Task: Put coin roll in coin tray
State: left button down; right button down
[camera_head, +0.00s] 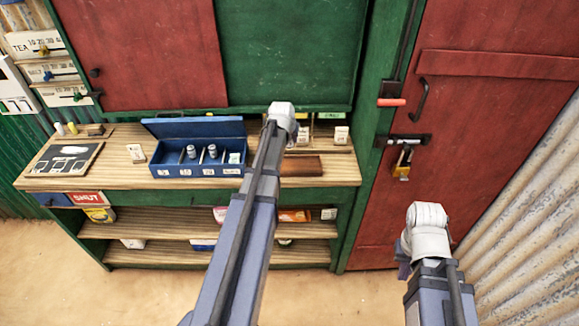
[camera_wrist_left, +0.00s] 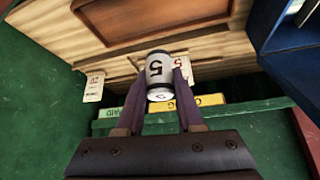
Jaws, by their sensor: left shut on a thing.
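A white and grey coin roll (camera_wrist_left: 159,70) marked 5 is in my left gripper (camera_wrist_left: 158,86), whose two purple fingers are shut on its sides. In the head view my left arm reaches over the counter to the right of the coin tray, and its wrist hides the gripper and roll. The blue coin tray (camera_head: 165,171) has its lid open and several compartments with labels on the front; upright rolls stand in some. Its blue side also shows in the left wrist view (camera_wrist_left: 283,62). My right gripper (camera_head: 403,265) is at the lower right, mostly hidden by its wrist, before the red door.
A wooden counter (camera_head: 335,171) bears a chalkboard (camera_head: 65,158) at left, small price cards and a brown wooden board (camera_head: 303,165) right of the tray. Shelves with goods lie below. A padlocked red door (camera_head: 470,120) and corrugated wall stand at right.

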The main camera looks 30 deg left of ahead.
pick_arm(q)
jog(key=shift+f+b, duration=5.05)
jog(key=shift+f, duration=0.1)
jog(key=c, duration=0.5)
grip_release()
jog(key=shift+c, duration=0.2)
jog(key=shift+s+r, duration=0.1)
jog(key=shift+r, duration=0.2)
jog(key=p+v, duration=1)
jog(key=v, duration=0.1)
jog(key=shift+s+d+r, duration=0.15)
jog(key=shift+s+r, duration=0.05)
jog(key=shift+r, duration=0.15)
